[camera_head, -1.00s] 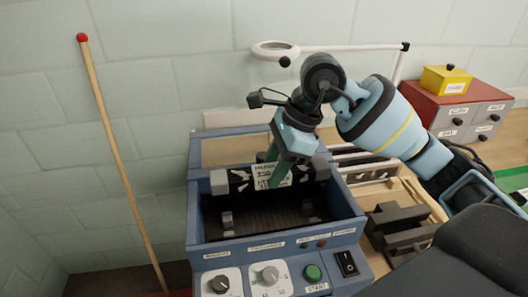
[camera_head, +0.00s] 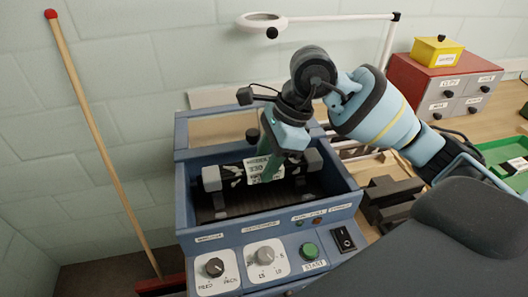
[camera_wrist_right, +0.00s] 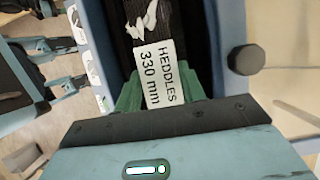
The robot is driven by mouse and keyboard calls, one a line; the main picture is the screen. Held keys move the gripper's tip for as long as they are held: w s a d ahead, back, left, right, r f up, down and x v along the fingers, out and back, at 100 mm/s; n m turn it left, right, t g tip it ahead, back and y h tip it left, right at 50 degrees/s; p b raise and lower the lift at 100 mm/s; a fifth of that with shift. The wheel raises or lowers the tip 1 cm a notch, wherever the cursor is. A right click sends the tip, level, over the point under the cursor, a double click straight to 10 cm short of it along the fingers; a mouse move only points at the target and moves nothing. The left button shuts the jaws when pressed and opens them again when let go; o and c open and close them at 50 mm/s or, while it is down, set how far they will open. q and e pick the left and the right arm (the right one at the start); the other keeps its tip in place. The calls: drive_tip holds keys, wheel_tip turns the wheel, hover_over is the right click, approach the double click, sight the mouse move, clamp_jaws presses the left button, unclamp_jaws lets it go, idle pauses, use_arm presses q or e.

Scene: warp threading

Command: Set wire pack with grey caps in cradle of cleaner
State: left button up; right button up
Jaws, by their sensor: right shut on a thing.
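The wire pack (camera_head: 256,171) is a dark bundle with a grey cap at each end and a white label reading HEDDLES 330 mm. It lies across the inside of the cleaner's blue tub (camera_head: 268,224), below the rim. My right gripper (camera_head: 274,160) is shut on the middle of the pack, its green fingers either side of the label. The right wrist view also shows the label (camera_wrist_right: 155,72) between the green fingers (camera_wrist_right: 160,92). The pack hides the cradle posts, so I cannot tell whether the caps touch them.
The front panel has knobs (camera_head: 265,256), a green start button (camera_head: 309,251) and a black switch (camera_head: 345,239). Dark grey blocks (camera_head: 392,196) stand right of the tub. A red cabinet (camera_head: 445,90) and green tray (camera_head: 506,158) are farther right. A wooden stick (camera_head: 100,145) leans left.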

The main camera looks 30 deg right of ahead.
drive_tip(key=shift+f+b, duration=1.15)
drive_tip(key=shift+f, duration=1.55)
use_arm(q)
drive_tip(key=shift+g, duration=0.4)
drive_tip(key=shift+s+d+f+b, duration=0.15)
drive_tip(key=shift+s+f, duration=0.25)
drive_tip(key=shift+f, duration=0.3)
drive_tip(key=shift+s+a+f+b, duration=0.15)
drive_tip(key=shift+s+f, duration=0.25)
drive_tip(key=shift+f, duration=0.25)
drive_tip(key=shift+s+d+f+b, duration=0.15)
drive_tip(key=shift+s+f, duration=0.25)
drive_tip(key=shift+f, duration=0.3)
use_arm(e)
drive_tip(key=shift+f, duration=0.8)
use_arm(q)
drive_tip(key=shift+s+f+b, duration=0.3)
drive_tip(key=shift+s+f, duration=0.2)
use_arm(e)
drive_tip(key=shift+f, duration=0.55)
drive_tip(key=o, duration=1.4)
drive_tip(key=shift+c, duration=0.2)
